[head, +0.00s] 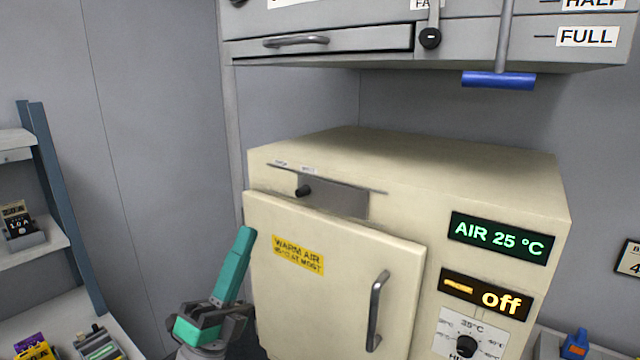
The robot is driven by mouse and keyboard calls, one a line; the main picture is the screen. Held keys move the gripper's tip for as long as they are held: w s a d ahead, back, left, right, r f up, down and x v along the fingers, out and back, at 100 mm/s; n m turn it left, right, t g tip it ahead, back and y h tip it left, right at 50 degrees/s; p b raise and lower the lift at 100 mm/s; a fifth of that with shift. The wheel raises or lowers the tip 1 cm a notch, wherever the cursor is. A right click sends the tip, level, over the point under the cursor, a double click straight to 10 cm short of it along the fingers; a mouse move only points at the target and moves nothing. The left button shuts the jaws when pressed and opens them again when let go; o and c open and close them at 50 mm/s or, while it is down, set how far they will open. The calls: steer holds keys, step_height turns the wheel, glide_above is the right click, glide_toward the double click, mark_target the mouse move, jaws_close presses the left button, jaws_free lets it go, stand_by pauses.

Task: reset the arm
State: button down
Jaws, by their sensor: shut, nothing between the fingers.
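My gripper (243,236) shows at the lower left of the head view, in front of the left edge of the oven's door. Its long teal fingers point up and lean slightly right. They are shut with nothing between them. The dark grey gripper body (215,318) is below them, and the rest of my arm runs out of the bottom of the picture.
A cream warm-air oven (480,185) fills the middle; its door (335,270) has a metal handle (377,310). Its displays read AIR 25 °C and off. A grey cabinet (350,55) with a blue-handled lever (498,81) hangs above. Shelves (50,185) stand left.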

steer(key=s+d+f+n+y, duration=0.35)
steer(key=f+n+y, duration=0.4)
steer(key=f, duration=0.25)
steer(key=s+d+f+n+y, duration=0.2)
steer(key=s+f+n+y, duration=0.35)
steer(key=f+n, duration=0.45)
steer(key=s+d+f+n+y, duration=0.3)
steer(key=f+n+y, duration=0.45)
steer(key=f, duration=0.35)
steer(key=s+d+f+n+g+h, duration=0.1)
steer(key=s+f+g, duration=0.1)
steer(key=s+f, duration=0.3)
steer(key=s+d+f+n+g+h, duration=0.1)
steer(key=s+f+g, duration=0.2)
steer(key=s, duration=0.8)
steer(key=s+d+f+g+h, duration=0.1)
steer(key=s+f+g, duration=0.2)
steer(key=s+f, duration=0.4)
steer(key=shift+s+d+f+n, duration=0.4)
steer(key=shift+s, duration=0.5)
steer(key=c, duration=2.5)
jaws_free()
